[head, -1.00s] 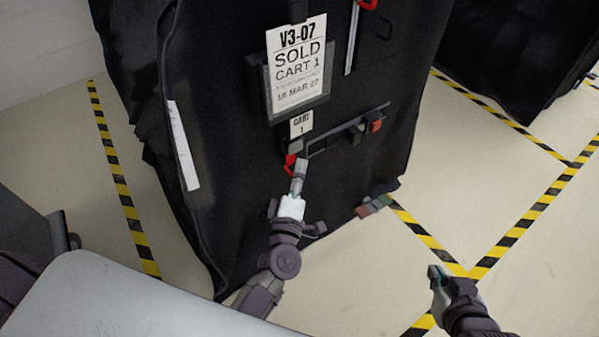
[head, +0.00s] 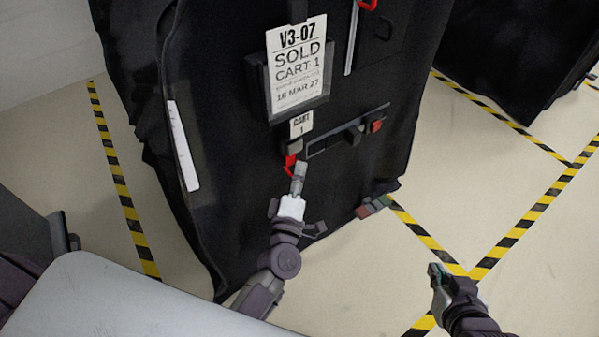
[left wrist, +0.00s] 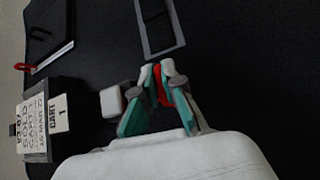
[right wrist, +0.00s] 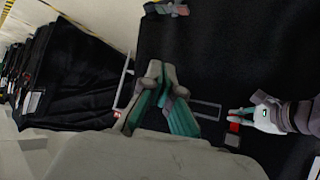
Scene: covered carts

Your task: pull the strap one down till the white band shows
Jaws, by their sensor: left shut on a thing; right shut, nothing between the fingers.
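A red pull loop (head: 289,161) hangs under a small grey block (head: 293,146), just below the CART 1 tag (head: 301,124) on the black covered cart. My left gripper (head: 299,172) is shut on the red loop, which also shows between its fingers in the left wrist view (left wrist: 158,85). The fingers hide part of the loop. I cannot make out a white band at the strap. My right gripper (head: 436,274) is shut and empty, to the right of the cart and apart from it. Its closed fingers show in the right wrist view (right wrist: 160,78).
A grey slotted frame (head: 335,137) with a dark slider and a red end piece (head: 377,126) lies right of the loop. A SOLD sign (head: 298,68) is above. Coloured blocks (head: 373,206) sit at the cart's lower edge. Open floor with striped tape (head: 465,270) lies right.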

